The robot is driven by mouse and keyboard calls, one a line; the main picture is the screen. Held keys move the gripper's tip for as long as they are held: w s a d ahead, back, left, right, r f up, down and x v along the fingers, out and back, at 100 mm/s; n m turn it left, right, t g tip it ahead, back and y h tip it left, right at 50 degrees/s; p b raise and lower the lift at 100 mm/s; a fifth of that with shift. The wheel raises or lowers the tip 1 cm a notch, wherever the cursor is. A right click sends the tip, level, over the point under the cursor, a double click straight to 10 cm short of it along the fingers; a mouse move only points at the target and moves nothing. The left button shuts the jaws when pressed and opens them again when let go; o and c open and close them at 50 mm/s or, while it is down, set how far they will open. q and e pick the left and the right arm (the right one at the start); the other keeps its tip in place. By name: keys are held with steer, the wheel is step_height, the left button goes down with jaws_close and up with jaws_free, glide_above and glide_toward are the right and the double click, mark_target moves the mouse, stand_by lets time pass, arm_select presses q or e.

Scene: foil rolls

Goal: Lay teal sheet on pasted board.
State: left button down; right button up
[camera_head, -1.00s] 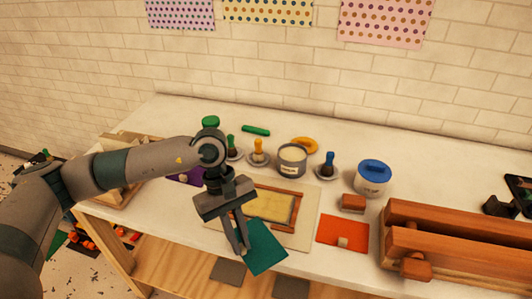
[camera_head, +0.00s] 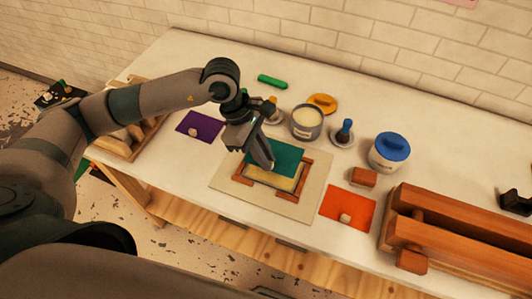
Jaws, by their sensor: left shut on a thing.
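The teal sheet (camera_head: 284,156) is at my left gripper (camera_head: 268,166), which is shut on it. The sheet is over the back part of the pasted board (camera_head: 274,181), a pale yellow panel between reddish-brown wooden strips. Whether the sheet touches the board I cannot tell. The board lies on a larger beige base sheet (camera_head: 225,184). The front part of the board shows bare. My right gripper is not in view.
A purple sheet (camera_head: 193,127) lies left and an orange sheet (camera_head: 336,206) right, each with a small weight. A paste tin (camera_head: 306,123), a brush with a dark handle (camera_head: 344,132) and a blue-lidded tub (camera_head: 389,153) stand behind. A wooden press (camera_head: 445,225) fills the right.

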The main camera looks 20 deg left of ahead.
arm_select(q)
steer(key=shift+f, duration=0.1)
steer(key=shift+w+f, duration=0.1)
steer(key=shift+f, duration=0.05)
steer(key=shift+f+b, duration=0.5)
steer(key=shift+f, duration=1.2)
steer(key=shift+f+b, duration=0.35)
steer(key=shift+f, duration=0.15)
steer(key=shift+f+b, duration=0.8)
steer(key=shift+b, duration=0.2)
steer(key=shift+b, duration=0.4)
steer(key=shift+f+b, duration=0.15)
steer(key=shift+b, duration=0.9)
stand_by(0.6)
